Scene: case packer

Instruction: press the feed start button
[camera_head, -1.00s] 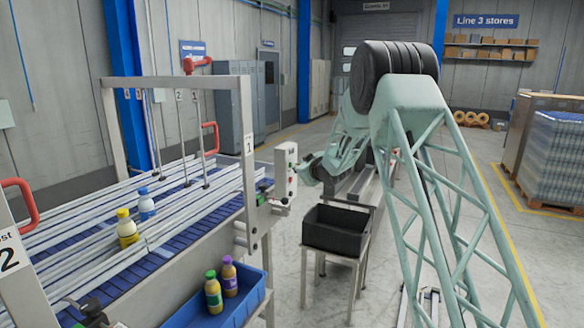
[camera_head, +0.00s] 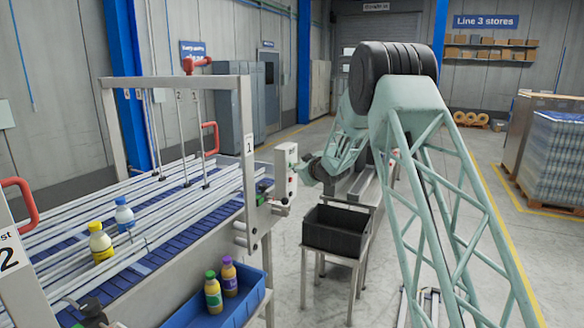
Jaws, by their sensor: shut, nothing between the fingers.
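A cream control box (camera_head: 285,171) stands at the near right end of the conveyor frame. Small round controls show on its right face, but they are too small to tell which is the feed start button. My gripper (camera_head: 298,167) is at that right face, its tips pointing left at the box. It looks shut and empty. I cannot tell whether the tips touch a button. My arm reaches in from the right.
On the blue conveyor (camera_head: 187,224) stand a yellow bottle (camera_head: 101,245) and a blue-capped bottle (camera_head: 124,216) between rails. A blue bin (camera_head: 243,312) holds two bottles. A black crate (camera_head: 334,246) sits on a stand below my arm.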

